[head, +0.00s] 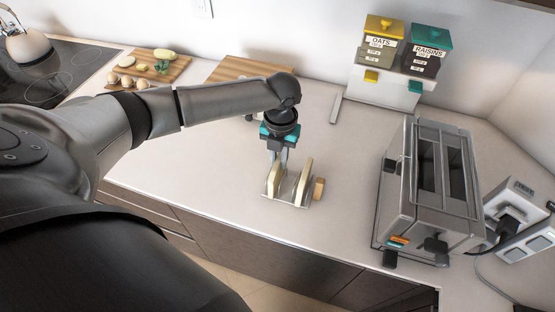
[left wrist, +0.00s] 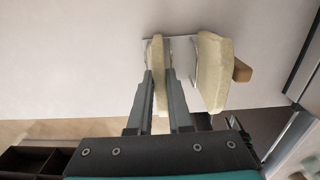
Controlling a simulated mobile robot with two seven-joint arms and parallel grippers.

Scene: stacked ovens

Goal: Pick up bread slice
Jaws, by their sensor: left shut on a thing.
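Two pale bread slices stand upright on a small metal holder (head: 286,201) near the counter's front edge. My left gripper (head: 277,165) reaches down from above and is shut on the left bread slice (head: 275,180). In the left wrist view its two fingers (left wrist: 157,95) lie on either side of that slice (left wrist: 158,55). The right bread slice (head: 303,182) stands apart from the fingers, and it also shows in the left wrist view (left wrist: 213,70). The slice's lower edge is hard to see, so I cannot tell whether it still rests on the holder. My right gripper is not in view.
A wooden block (head: 319,188) sits at the holder's right end. A metal toaster (head: 401,195) stands to the right, with sockets (head: 527,240) beyond it. Oats and raisins boxes (head: 382,88) stand at the back. Cutting boards (head: 176,73) lie at the back left. Counter between holder and toaster is clear.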

